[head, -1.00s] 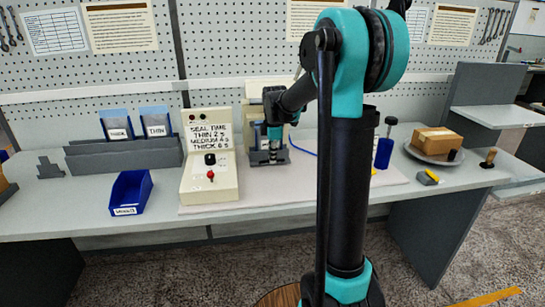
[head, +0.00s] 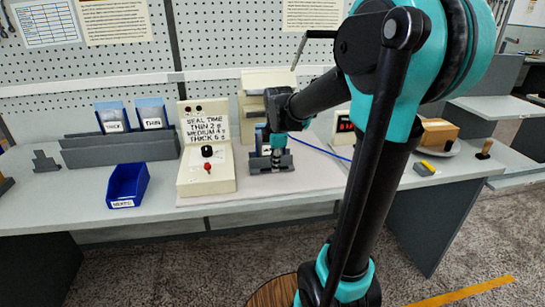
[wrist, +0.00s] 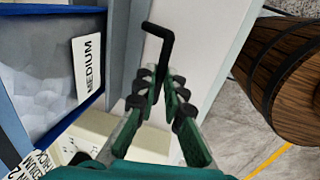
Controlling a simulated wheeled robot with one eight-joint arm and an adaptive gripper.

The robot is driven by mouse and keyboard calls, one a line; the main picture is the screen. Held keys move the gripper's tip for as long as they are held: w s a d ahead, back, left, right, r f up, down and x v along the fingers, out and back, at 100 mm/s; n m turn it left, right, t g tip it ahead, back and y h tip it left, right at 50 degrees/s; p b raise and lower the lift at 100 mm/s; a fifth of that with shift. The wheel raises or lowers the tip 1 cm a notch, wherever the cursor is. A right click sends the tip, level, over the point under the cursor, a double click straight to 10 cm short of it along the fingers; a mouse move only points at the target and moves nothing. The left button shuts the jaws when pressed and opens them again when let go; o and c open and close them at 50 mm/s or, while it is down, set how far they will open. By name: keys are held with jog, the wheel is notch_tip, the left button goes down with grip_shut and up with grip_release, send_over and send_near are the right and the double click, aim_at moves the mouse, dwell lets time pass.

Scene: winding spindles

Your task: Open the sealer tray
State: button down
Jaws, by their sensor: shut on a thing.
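The sealer (head: 262,80) is cream, with a raised top part, and stands at the middle of the bench. The dark grey sealer tray (head: 258,164) is in front of it, on the pale mat. My gripper (head: 278,150) is down at the tray and shut. In the wrist view, a black bent handle (wrist: 165,48) runs down to my fingertips (wrist: 168,92), which hide its lower end. A pouch labelled MEDIUM (wrist: 45,75) lies beside the gripper on the left, against the grey tray. The gripper partly hides tray and pouch in the head view.
A cream control box (head: 206,172) with a seal-time list stands close left of the tray. A blue bin (head: 127,186) and a grey rack (head: 112,150) with two pouches are further left. A parcel (head: 438,133) is at right. My arm hides part of the bench.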

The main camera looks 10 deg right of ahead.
jog(key=shift+s, duration=2.55)
jog(key=c, duration=1.6)
grip_release()
notch_tip(320, 180, up, 12)
jog(key=s, duration=0.2)
jog(key=shift+s, duration=0.15)
jog(key=shift+f, duration=0.1)
jog(key=s+d+f+m, duration=0.1)
jog(key=s+f+m, duration=0.2)
jog(key=f+m, duration=0.3)
jog(key=s+d+f+m+t, duration=0.1)
jog(key=s+f+m, duration=0.3)
jog(key=f, duration=0.5)
jog(key=s+d+f+m+t, duration=0.1)
jog(key=s+f+m, duration=0.3)
jog(key=f+m, duration=0.4)
jog(key=shift+d+f, duration=0.15)
jog(key=shift+d, duration=0.15)
